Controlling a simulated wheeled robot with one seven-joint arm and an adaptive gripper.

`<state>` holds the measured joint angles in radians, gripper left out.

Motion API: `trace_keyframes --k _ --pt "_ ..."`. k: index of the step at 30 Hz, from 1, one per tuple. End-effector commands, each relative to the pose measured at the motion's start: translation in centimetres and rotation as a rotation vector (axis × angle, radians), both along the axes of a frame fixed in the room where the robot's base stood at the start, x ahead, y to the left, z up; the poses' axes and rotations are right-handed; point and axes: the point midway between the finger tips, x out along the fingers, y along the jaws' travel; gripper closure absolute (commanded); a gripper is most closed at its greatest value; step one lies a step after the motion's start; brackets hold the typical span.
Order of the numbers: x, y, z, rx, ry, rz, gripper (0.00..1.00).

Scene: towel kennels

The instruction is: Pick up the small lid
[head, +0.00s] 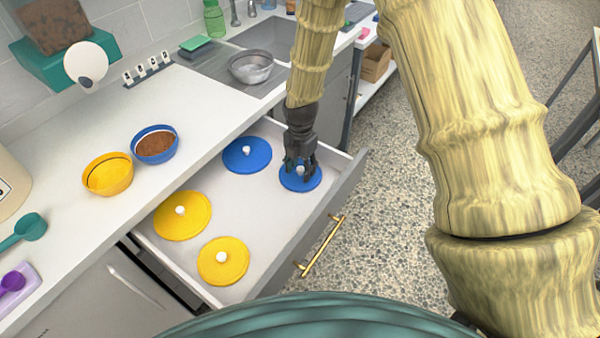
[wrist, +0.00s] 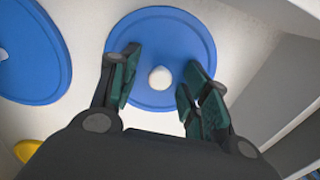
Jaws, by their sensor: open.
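Several lids with white knobs lie flat in the open drawer (head: 245,215). A blue lid (head: 313,185) is at the drawer's right end, directly under my gripper (head: 300,170). In the wrist view, my gripper (wrist: 160,90) is open, with one finger on each side of the white knob (wrist: 160,78) of this blue lid (wrist: 165,25). I see gaps between fingers and knob. Another blue lid (head: 246,155) lies further back. Two yellow lids (head: 182,216) and (head: 223,261) lie at the drawer's left. The right blue lid looks slightly smaller than the other blue one.
The drawer front with its gold handle (head: 322,246) stands out over the speckled floor. The drawer's side wall is close to my gripper. On the counter stand a yellow bowl (head: 108,174), a blue bowl (head: 155,144) with brown food, and a metal bowl (head: 250,67) by the sink.

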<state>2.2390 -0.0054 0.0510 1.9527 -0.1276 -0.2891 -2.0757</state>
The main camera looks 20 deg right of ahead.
Motion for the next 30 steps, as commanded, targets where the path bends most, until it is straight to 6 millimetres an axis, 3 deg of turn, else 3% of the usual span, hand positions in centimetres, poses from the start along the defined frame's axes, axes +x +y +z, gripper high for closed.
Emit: trace_keyframes --k 3,9,11,23,30 --pt "0.0 0.0 0.0 0.000 0.000 0.000 0.55" --pt "0.0 0.0 0.0 0.000 0.000 0.000 0.92" --pt "0.0 0.0 0.0 0.000 0.000 0.000 0.99" --pt "0.0 0.0 0.4 0.001 -0.001 -0.001 1.00" --pt "0.1 0.0 3.2 0.001 -0.003 -0.001 1.00"
